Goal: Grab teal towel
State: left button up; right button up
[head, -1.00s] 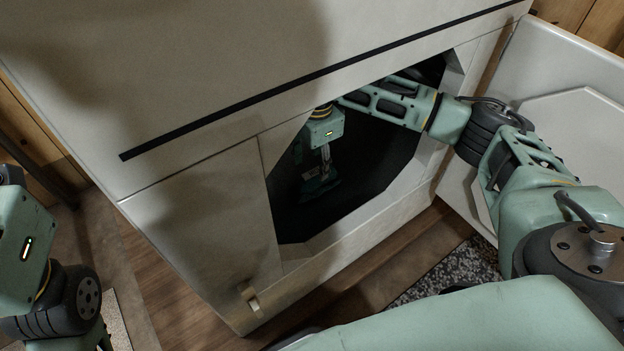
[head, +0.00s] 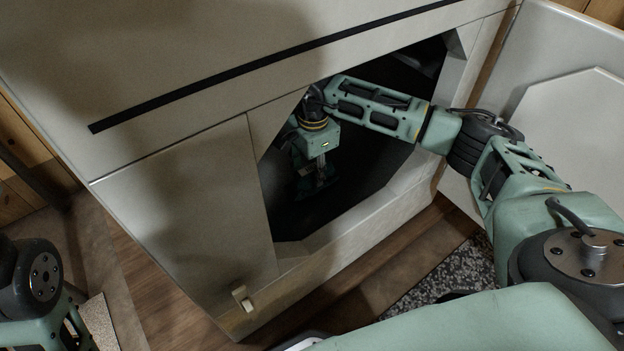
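The teal towel (head: 312,188) shows dimly as a dark teal patch inside the dark opening of the white cabinet. My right arm reaches through the opening from the right, and my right gripper (head: 318,172) points down at the towel. The fingertips overlap the towel in the picture; shadow hides whether they are open or closed on it. My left arm shows at the lower left edge, and its gripper is out of the frame.
The cabinet (head: 185,200) has an angular opening with a raised lower edge. Its white door (head: 570,120) stands open at the right, close to my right arm. A speckled mat (head: 440,275) lies on the wooden floor (head: 165,285) below.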

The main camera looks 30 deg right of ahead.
grip_shut()
jog(key=shift+r, duration=0.1)
